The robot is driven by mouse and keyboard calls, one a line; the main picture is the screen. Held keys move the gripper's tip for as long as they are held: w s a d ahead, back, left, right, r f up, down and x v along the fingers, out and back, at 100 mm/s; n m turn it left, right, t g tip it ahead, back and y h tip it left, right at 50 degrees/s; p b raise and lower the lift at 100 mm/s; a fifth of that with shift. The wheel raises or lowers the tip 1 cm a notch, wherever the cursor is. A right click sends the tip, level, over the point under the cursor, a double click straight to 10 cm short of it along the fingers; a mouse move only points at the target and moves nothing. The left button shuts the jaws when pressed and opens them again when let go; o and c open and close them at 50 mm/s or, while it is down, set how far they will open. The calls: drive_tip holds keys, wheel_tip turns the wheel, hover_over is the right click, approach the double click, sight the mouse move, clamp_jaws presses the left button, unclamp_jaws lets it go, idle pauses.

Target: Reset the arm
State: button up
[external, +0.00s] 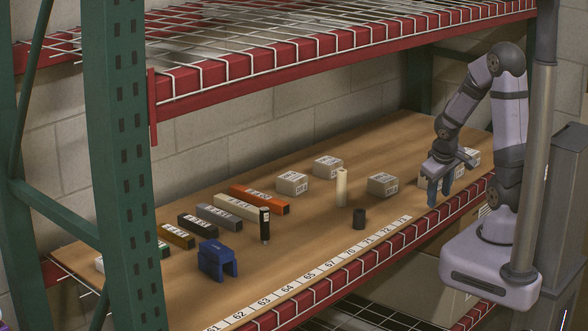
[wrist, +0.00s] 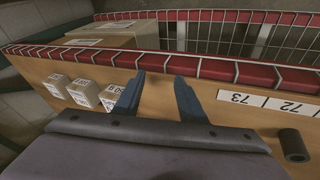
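My gripper (external: 439,191) hangs over the right end of the wooden shelf board, fingers pointing down, close to the numbered front edge. In the wrist view its two blue-grey fingers (wrist: 160,95) are spread apart, with only bare board and the red edge between them. Nothing is held. A short black cylinder (external: 359,218) stands left of the gripper; it also shows at the lower right of the wrist view (wrist: 294,145). A cream cylinder (external: 341,187) stands upright behind it. A thin dark cylinder (external: 264,225) stands farther left, beside a blue bracket-like block (external: 217,260).
Small white labelled boxes (external: 383,184) stand along the back and near the gripper. Long orange, cream, grey and black boxes (external: 259,199) lie at left. A red-edged wire shelf (external: 330,45) hangs overhead; a green upright (external: 122,160) stands at left.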

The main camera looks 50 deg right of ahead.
drive_tip(key=s+a+f+n+g+y+b, duration=0.1)
drive_tip(key=s+a+f+y+b, duration=0.2)
drive_tip(key=a, duration=0.7)
drive_tip(key=s+a+f+n+g+y+b, duration=0.15)
drive_tip(key=s+a+f, duration=0.25)
drive_tip(key=a, duration=0.5)
wheel_tip(320, 180, up, 25)
drive_tip(key=p, duration=2.3)
drive_tip(key=shift+s+a+f, duration=0.2)
drive_tip(key=shift+a, duration=0.05)
